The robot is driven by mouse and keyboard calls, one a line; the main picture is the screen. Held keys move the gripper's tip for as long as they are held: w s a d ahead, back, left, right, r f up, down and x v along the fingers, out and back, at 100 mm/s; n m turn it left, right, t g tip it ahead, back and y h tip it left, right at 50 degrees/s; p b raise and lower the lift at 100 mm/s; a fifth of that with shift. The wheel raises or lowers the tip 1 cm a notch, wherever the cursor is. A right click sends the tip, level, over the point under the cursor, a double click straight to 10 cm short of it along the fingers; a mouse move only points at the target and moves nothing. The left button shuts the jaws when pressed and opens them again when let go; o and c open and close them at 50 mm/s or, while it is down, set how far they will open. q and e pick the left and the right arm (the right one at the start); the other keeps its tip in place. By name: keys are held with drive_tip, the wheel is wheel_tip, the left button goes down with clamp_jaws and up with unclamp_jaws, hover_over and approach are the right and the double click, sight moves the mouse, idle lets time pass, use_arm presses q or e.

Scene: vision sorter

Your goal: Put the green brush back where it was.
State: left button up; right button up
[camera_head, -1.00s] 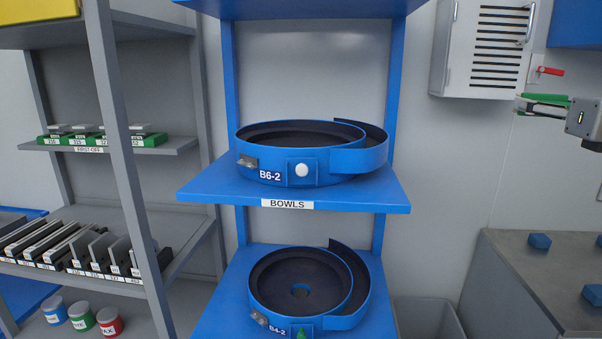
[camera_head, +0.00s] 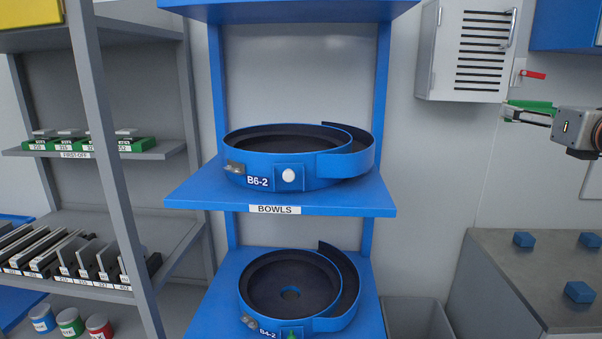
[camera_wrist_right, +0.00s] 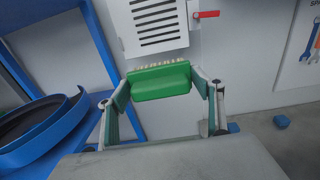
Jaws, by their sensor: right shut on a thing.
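The green brush (camera_wrist_right: 160,82) is held crosswise between the two fingers of my right gripper (camera_wrist_right: 160,92) in the right wrist view. Its pale bristles show along the far edge of the green block. In the head view the brush (camera_head: 532,106) shows as a green strip along my right gripper (camera_head: 512,112), at the upper right. It is in the air, in front of the wall below the vented grey cabinet, clear of any surface. My left gripper is not in view.
A blue rack with a bowl marked B6-2 (camera_head: 262,175) and a lower bowl marked B4-2 (camera_head: 260,300) stands mid-view. Grey shelving (camera_head: 120,220) is at left. A grey bench (camera_head: 500,260) with several blue blocks (camera_head: 579,292) is at lower right. The vented cabinet (camera_head: 465,50) hangs on the wall.

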drive_tip(key=shift+s+d+f, duration=0.1)
drive_tip(key=shift+d+f, duration=0.1)
drive_tip(key=shift+d, duration=0.2)
